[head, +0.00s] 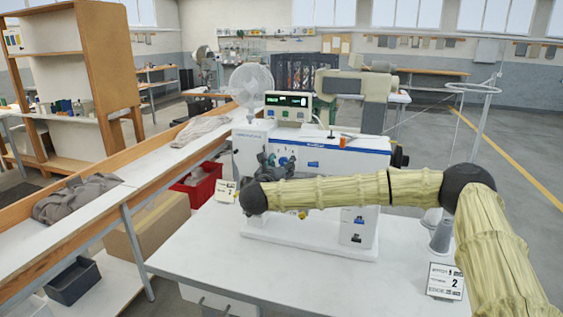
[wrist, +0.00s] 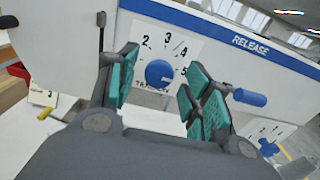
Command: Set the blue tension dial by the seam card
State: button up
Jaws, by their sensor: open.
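The blue round tension dial (wrist: 159,73) sits on the machine's white front panel, on a plate with numbers 2, 3, 4 and 5 legible around it. I cannot make out where its pointer stands. My gripper (wrist: 158,84) is open, its teal-padded fingers left and right of the dial in view; I see no contact. In the head view my gripper (head: 267,165) is small and dark against the panel. A card (head: 444,281) at the table's right shows a large 2; its small print is blurred. Another card (wrist: 43,97), left of the machine, shows a 3. I cannot tell which is the seam card.
A blue lever (wrist: 250,97) under the RELEASE label sticks out just right of the right finger. A second blue knob (wrist: 268,147) with a numbered plate is lower right. The white table (head: 225,262) is clear in front. A red bin (head: 196,185) stands left.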

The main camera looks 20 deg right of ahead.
jog(key=shift+w+d, duration=0.15)
jog(key=shift+w, duration=0.05)
jog(key=c, duration=1)
